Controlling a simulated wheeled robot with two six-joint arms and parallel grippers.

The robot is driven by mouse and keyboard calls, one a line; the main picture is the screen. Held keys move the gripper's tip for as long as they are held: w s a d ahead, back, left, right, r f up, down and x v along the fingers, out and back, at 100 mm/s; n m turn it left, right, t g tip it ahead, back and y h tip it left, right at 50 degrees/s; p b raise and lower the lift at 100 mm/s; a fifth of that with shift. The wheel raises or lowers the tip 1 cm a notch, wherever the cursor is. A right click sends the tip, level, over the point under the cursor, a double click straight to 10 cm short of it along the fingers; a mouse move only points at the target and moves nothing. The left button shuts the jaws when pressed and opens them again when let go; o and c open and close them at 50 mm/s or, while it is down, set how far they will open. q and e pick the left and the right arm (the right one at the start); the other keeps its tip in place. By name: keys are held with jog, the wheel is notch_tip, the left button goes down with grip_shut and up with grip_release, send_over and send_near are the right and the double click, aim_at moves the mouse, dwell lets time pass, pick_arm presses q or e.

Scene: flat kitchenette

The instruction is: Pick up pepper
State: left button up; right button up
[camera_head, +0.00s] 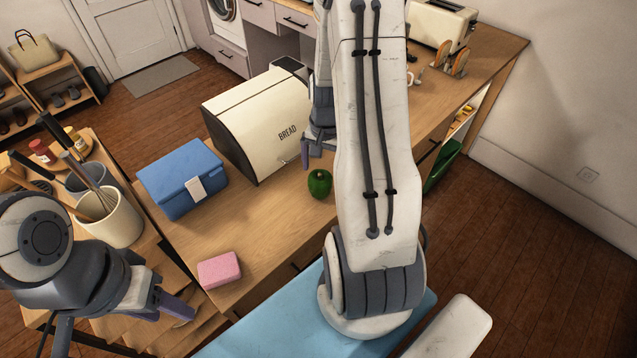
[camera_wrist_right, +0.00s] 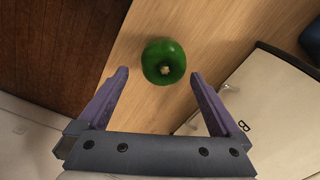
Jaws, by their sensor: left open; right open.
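A green pepper (camera_head: 320,183) sits on the wooden counter in front of the bread box. It also shows in the right wrist view (camera_wrist_right: 163,62), ahead of and roughly centred between the fingers. My right gripper (camera_head: 312,150) is just behind the pepper in the head view, partly hidden by my right arm. In the right wrist view the right gripper (camera_wrist_right: 160,88) is open and empty, its purple fingers apart and the pepper a little beyond the tips. My left gripper (camera_head: 172,306) is open and empty at the lower left, near the pink sponge and away from the pepper.
A cream bread box (camera_head: 262,122) stands right behind the pepper. A blue lunch box (camera_head: 183,178) and a pink sponge (camera_head: 219,269) are to the left. A utensil crock (camera_head: 111,220) stands at the far left. The counter between sponge and pepper is clear.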

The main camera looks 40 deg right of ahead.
aim_at(321, 179)
jog(key=f, duration=0.1)
jog(key=f+p, duration=0.1)
jog(key=f, duration=0.3)
jog(key=shift+w+a+f+p, duration=0.1)
jog(key=shift+w+a+p, duration=0.15)
jog(key=shift+p, duration=0.1)
jog(key=shift+f, duration=0.5)
jog(key=c, duration=1.2)
